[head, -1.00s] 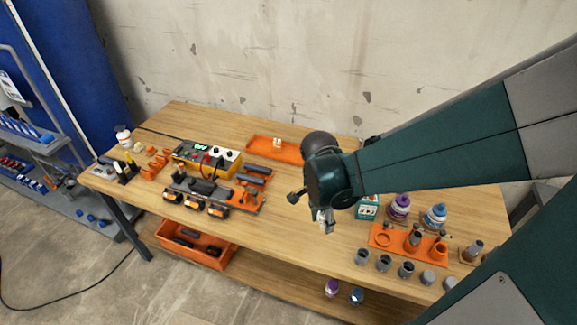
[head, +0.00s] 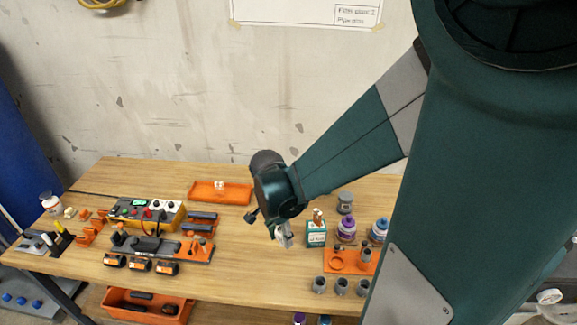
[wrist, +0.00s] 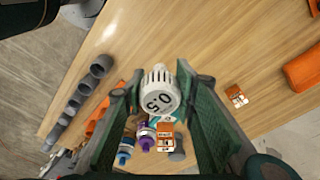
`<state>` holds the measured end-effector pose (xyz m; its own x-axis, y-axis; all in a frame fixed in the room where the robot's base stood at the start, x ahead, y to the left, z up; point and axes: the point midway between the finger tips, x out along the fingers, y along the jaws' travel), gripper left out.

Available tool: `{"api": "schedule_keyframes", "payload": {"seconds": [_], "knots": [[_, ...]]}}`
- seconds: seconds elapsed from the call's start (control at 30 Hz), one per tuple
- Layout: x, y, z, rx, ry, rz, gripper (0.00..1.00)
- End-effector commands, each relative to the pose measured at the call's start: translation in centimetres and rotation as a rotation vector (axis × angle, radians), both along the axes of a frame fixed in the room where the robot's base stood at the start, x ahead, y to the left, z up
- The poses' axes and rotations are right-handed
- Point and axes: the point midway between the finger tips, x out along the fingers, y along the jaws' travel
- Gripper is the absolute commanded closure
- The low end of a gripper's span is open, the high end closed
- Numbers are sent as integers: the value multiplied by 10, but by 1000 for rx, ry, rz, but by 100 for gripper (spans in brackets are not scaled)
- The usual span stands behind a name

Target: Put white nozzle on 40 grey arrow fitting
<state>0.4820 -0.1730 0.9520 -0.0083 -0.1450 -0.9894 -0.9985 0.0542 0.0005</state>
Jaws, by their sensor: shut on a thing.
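My gripper (head: 284,238) hangs above the middle of the workbench, left of the green box, pointing down. In the wrist view my gripper (wrist: 159,82) is shut on the white nozzle (wrist: 160,97), a round white piece with a ribbed top and dark printed digits. Several grey pipe fittings (head: 341,286) stand in a row near the bench's front edge, right of my gripper. They also show at the left of the wrist view (wrist: 88,84). I cannot tell which is the 40 grey arrow fitting; no arrow or number is readable.
The green box (head: 316,234), a purple-labelled bottle (head: 346,229) and an orange rack (head: 339,268) stand right of my gripper. An orange tray (head: 236,195) lies at the back. A yellow device (head: 176,216) and tools are left. The bench between is clear.

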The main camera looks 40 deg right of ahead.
Motion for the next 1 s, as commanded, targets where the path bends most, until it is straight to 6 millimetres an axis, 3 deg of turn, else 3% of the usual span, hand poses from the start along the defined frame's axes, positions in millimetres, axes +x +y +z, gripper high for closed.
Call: {"api": "schedule_keyframes", "payload": {"seconds": [0.5,1.0], "knots": [[47,-118,37,3,1,15,82],[62,-238,58,2,1,31,82]]}}
